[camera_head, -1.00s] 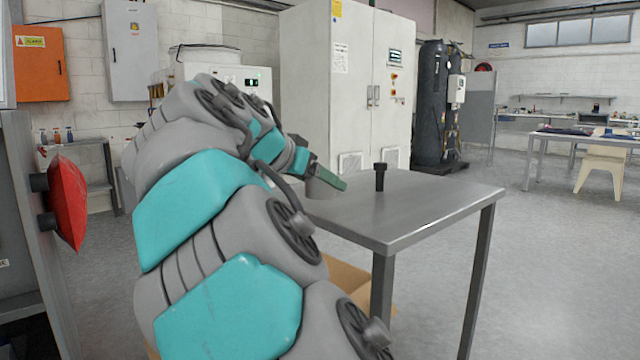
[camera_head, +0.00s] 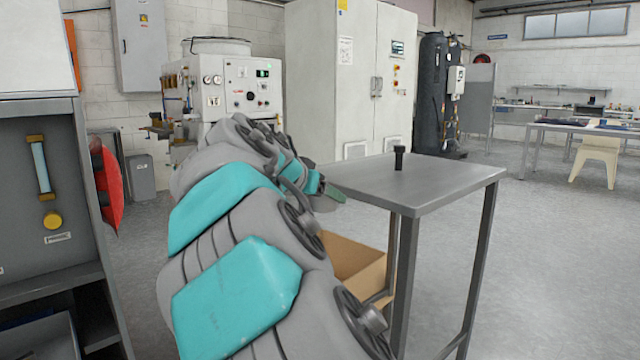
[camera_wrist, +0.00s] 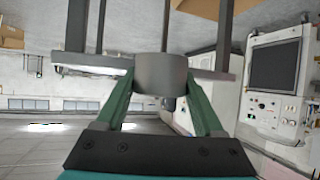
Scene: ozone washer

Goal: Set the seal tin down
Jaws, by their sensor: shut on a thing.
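The seal tin (camera_wrist: 162,72) is a plain grey cylinder between the two green fingers of my gripper (camera_wrist: 161,80), shut on its sides. In the wrist view the room shows upside down. The tin overlaps the edge of the grey metal table (camera_wrist: 90,59); I cannot tell whether they touch. In the head view a green finger of my gripper (camera_head: 335,194) shows past my arm, by the left end of the table (camera_head: 440,187). The tin is not clearly visible there.
A black bolt-like post (camera_head: 399,158) stands upright on the table; the rest of the visible top is bare. A cardboard box (camera_head: 352,262) is under the table. A grey cabinet (camera_head: 45,250) with a red part (camera_head: 107,185) beside it is at left. Open floor lies right.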

